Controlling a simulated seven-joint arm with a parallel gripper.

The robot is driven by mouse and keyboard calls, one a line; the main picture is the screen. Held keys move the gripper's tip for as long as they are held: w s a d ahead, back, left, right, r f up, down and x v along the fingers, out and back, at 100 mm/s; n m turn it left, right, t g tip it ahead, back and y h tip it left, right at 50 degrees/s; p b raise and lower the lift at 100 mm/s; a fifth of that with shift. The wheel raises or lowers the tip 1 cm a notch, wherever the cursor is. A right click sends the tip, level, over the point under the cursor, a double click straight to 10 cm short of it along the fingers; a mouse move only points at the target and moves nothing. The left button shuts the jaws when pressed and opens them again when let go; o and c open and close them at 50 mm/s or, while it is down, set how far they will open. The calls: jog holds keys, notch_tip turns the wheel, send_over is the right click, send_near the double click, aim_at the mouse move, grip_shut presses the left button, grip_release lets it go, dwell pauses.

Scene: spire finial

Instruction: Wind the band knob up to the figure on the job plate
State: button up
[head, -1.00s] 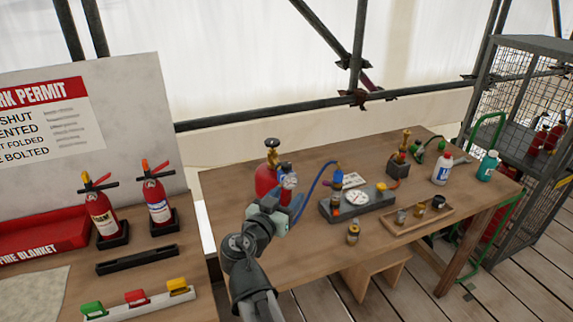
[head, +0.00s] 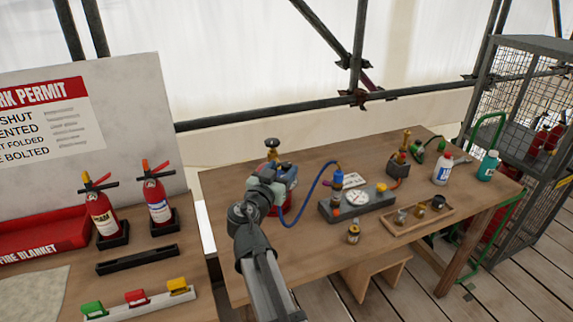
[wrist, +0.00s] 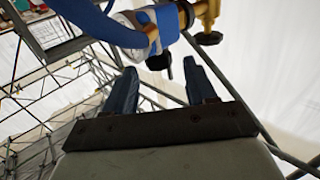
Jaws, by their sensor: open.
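My gripper (head: 284,174) is at the red cylinder (head: 273,207) on the workbench and hides its regulator in the head view. In the wrist view my gripper (wrist: 159,67) has its two fingers apart. A small black knob (wrist: 158,62) shows between and beyond the fingertips; I cannot tell whether they touch it. It sits below a blue-and-white regulator body (wrist: 146,22) with a blue hose (wrist: 98,18). I cannot tell whether this is the band knob. A white card (head: 352,180), possibly the job plate, lies behind the grey gauge block (head: 350,211); its figure is unreadable.
A black handwheel (head: 272,142) tops the cylinder. The blue hose runs right to the gauge block, which carries a dial (head: 358,197). A wooden tray (head: 420,219) with small fittings and a loose brass fitting (head: 353,233) are nearby. The bench's front left is clear.

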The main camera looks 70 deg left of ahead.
aim_at(286, 167)
jog(key=shift+x, duration=1.85)
jog(key=c, duration=1)
jog(key=shift+o, duration=0.2)
jog(key=shift+w+d+n+g+y, duration=0.1)
jog(key=shift+d+n+g+y, duration=0.05)
jog(key=shift+n+g+y, duration=1.75)
jog(key=shift+n+g, duration=0.4)
jog(key=shift+g, duration=0.7)
jog(key=o, duration=1)
jog(key=shift+c, duration=0.2)
